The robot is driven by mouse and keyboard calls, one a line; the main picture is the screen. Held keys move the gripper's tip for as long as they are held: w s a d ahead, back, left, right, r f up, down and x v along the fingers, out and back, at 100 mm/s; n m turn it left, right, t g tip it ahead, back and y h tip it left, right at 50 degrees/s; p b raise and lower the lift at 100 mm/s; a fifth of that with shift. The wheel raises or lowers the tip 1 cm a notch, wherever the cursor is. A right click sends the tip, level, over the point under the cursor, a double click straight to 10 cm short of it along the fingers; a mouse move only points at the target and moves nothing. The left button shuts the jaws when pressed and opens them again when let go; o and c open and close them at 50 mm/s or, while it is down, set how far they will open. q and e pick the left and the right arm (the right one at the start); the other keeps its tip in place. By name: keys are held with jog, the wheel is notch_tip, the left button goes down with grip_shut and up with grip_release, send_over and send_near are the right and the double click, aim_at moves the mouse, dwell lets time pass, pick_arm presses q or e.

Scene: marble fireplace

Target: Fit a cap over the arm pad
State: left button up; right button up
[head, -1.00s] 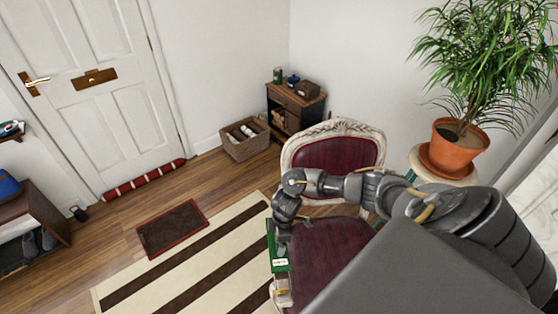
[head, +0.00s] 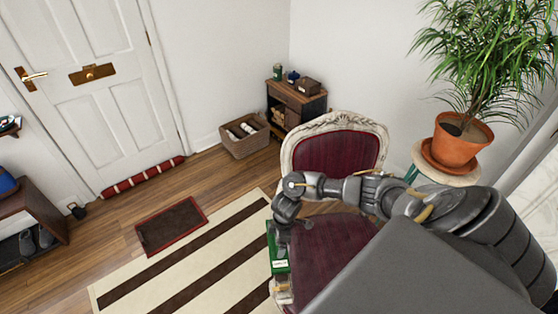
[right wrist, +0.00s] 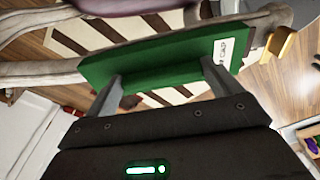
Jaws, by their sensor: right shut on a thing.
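The chair (head: 330,250) has a carved cream frame and dark red upholstery. A green cap (head: 271,240) with a white label lies along its left arm in the head view. The cream front end of that arm (head: 284,298) shows just below the cap; the pad itself is hidden. My right gripper (head: 281,238) comes down on the cap from above. In the right wrist view my right gripper (right wrist: 160,74) is shut on the green cap (right wrist: 155,58), one finger at each side. I cannot tell whether the cap sits fully on the pad. My left gripper is out of view.
A potted plant (head: 463,140) stands on a round stand right of the chair. A small cabinet (head: 295,105) and a basket (head: 244,137) stand behind it. A striped rug (head: 215,262) and a dark doormat (head: 171,227) cover the floor to the left.

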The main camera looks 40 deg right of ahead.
jog(key=o, duration=0.7)
jog(key=shift+r, duration=0.1)
jog(key=r, duration=0.7)
jog(key=d+r+p, duration=0.1)
jog(key=r, duration=0.2)
jog(key=shift+s+r, duration=0.3)
jog(key=shift+s, duration=0.1)
